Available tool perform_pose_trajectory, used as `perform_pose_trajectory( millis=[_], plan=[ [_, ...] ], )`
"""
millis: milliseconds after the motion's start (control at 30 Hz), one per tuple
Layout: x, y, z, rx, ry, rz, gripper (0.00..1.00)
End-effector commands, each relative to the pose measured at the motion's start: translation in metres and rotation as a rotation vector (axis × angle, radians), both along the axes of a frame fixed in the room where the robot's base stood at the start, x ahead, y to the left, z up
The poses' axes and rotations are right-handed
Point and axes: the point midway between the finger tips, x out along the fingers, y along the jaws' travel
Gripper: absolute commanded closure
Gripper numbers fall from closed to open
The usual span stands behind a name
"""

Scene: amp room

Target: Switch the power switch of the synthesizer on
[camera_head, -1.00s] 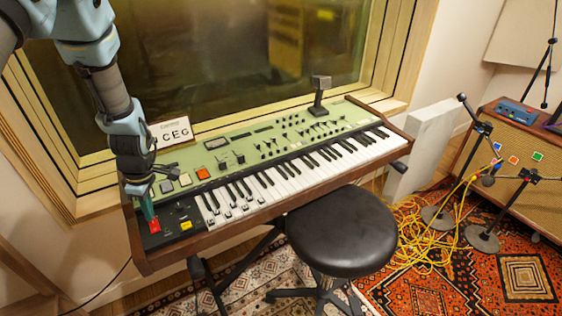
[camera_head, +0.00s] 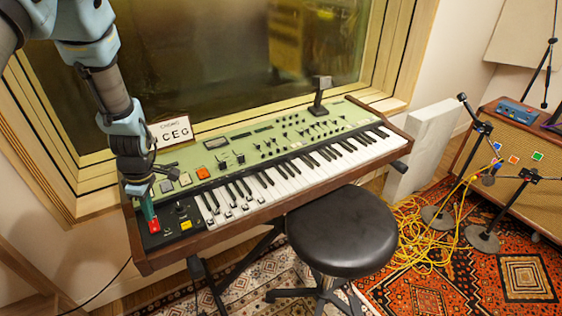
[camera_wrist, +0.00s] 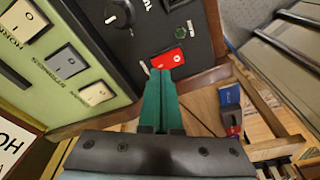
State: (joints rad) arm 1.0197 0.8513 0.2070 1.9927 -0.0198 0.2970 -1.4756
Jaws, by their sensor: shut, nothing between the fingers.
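The synthesizer (camera_head: 222,143) is a green-topped keyboard with wooden ends, standing under the window. Its red power switch (camera_head: 153,227) is on the black panel at the left end; in the wrist view, the red switch (camera_wrist: 168,59) lies just past the fingertips. My gripper (camera_head: 148,216) points down over this panel, its green fingers closed together and empty. In the wrist view, the fingertips (camera_wrist: 161,72) are at the near edge of the switch and cover part of it. I cannot tell whether they touch it or which way the switch is tilted.
A black knob (camera_wrist: 118,13) and pale rocker buttons (camera_wrist: 68,63) are close to my fingers. A chord card (camera_head: 171,131) stands behind the keyboard. A black stool (camera_head: 340,228) is in front. Yellow cables (camera_head: 424,240) and microphone stands (camera_head: 482,238) occupy the rug at right.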

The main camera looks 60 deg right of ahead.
Motion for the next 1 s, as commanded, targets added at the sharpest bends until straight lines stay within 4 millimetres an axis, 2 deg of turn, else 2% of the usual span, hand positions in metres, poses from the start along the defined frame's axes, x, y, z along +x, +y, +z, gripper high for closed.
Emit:
perform_pose_trajectory(
  millis=[1000],
  plan=[
    [0.0,0.0,-0.015,0.0,0.0,0.0,1.0]
  ],
)
